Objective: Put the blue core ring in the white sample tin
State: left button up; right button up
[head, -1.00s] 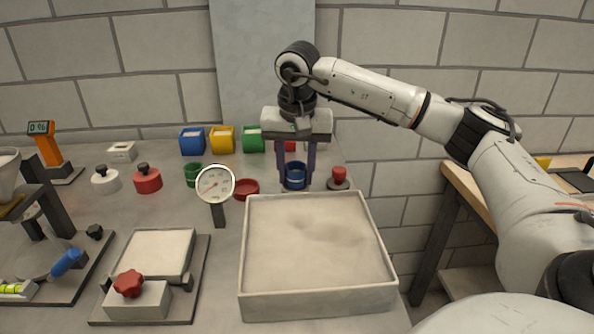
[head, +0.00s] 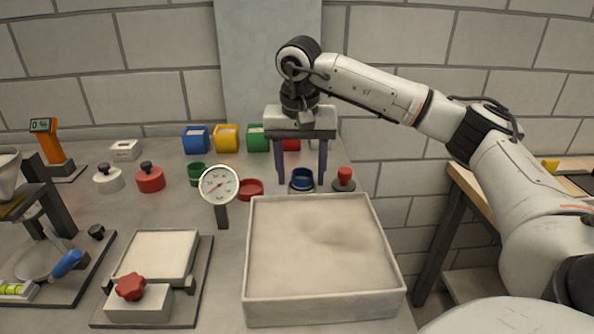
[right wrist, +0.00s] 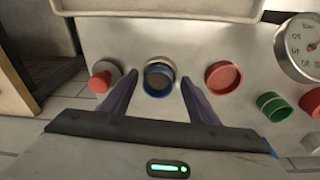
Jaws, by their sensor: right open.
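The blue core ring (head: 301,178) stands upright at the back of the bench, behind the sand tray. A pale, low rim, which looks like the white sample tin (head: 301,189), shows just below and around it. The right wrist view shows the blue ring (right wrist: 158,82) with the tin's pale rim (right wrist: 159,59) at its edge. I cannot tell how deep the ring sits. My right gripper (head: 301,183) is open, its two fingers (right wrist: 154,97) on either side of the ring with gaps. My left gripper is not in view.
The sand tray (head: 252,268) is in front. A red-knobbed stamp (head: 344,180) stands close right of the ring, and a red dish (head: 249,188) left. A dial gauge (head: 219,187) stands nearer. Coloured bins (head: 227,139) line the back.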

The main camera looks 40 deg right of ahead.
notch_tip(320, 180, up, 10)
jog(key=a+p, duration=0.1)
jog(key=shift+s, duration=0.4)
jog(key=shift+r, duration=0.1)
dwell(1.0)
